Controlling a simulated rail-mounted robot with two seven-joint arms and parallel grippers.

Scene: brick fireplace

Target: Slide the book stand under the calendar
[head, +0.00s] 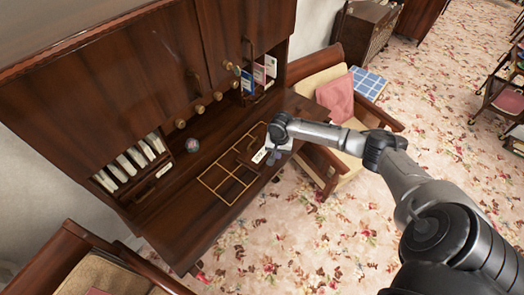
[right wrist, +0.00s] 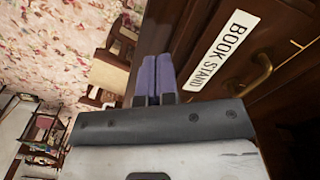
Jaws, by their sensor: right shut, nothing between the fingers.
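The book stand (head: 249,150) is a dark wooden piece at the right end of the desk top, by the gold grid. It bears a white label reading "BOOK STAND" and a brass handle; the right wrist view shows its dark wood (right wrist: 210,78) close up. My right gripper (head: 271,160) is beside the labelled side. Its purple fingers (right wrist: 154,78) are together and empty, left of the label and handle in the wrist view; I cannot tell whether they touch the wood. I cannot identify a calendar for certain. My left gripper is not in view.
A gold-lined grid (head: 229,182) marks the desk top (head: 178,215). White upright items (head: 135,160) fill a left compartment; cards (head: 260,73) stand in a right one. A small round object (head: 192,145) sits at the back. An armchair (head: 322,155) stands right of the desk.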

